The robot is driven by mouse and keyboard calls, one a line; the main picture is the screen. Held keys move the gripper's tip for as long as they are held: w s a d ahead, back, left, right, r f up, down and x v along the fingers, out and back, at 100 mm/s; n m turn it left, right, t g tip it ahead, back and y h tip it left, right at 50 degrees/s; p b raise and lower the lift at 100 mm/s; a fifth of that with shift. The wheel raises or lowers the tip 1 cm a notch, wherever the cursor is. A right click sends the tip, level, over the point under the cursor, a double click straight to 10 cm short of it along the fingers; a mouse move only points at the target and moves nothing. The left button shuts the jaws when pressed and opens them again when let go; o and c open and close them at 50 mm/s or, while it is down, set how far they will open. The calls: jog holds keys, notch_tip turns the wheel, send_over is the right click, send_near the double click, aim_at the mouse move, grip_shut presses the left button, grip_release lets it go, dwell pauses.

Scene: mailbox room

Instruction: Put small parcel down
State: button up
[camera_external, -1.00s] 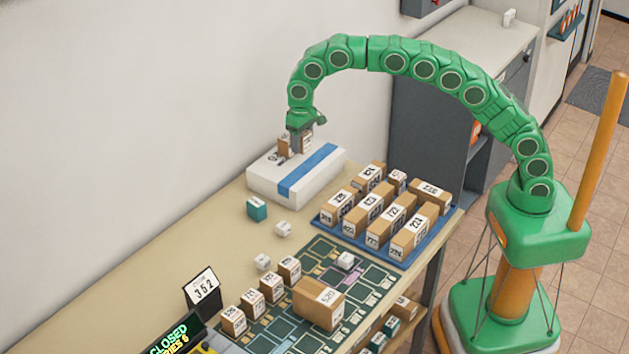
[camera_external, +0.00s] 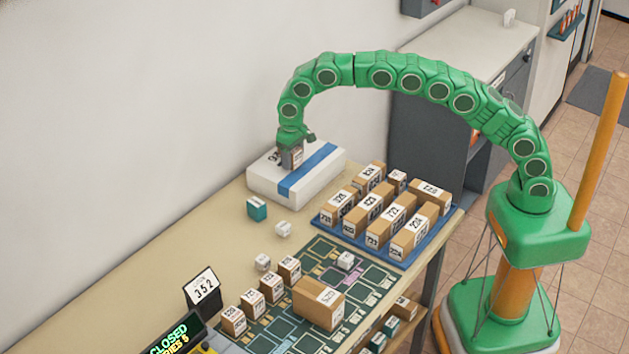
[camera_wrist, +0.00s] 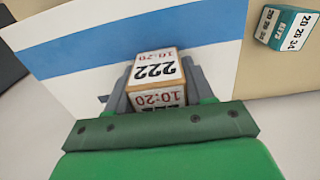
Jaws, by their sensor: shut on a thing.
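My gripper (camera_external: 291,160) is shut on a small brown parcel with a white label, held at the left part of the white box with a blue stripe (camera_external: 322,177). In the wrist view the small parcel (camera_wrist: 156,72) sits between the grey fingers, its label reading 222 and 10:20. The white box (camera_wrist: 85,95) and its blue stripe lie below it there. I cannot tell whether the parcel touches the box top.
A teal box (camera_external: 257,209) and small white cubes (camera_external: 283,229) stand on the table near the white box. A blue tray (camera_external: 405,262) holds several brown parcels. More parcels stand on a dark green mat (camera_external: 270,330). The wall is close behind the white box.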

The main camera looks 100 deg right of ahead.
jog(key=shift+f, duration=0.1)
jog(key=o, duration=1.1)
jog(key=shift+f, duration=0.1)
notch_tip(320, 180, up, 10)
jog(key=shift+r, duration=1.15)
jog(key=shift+s+r, duration=0.1)
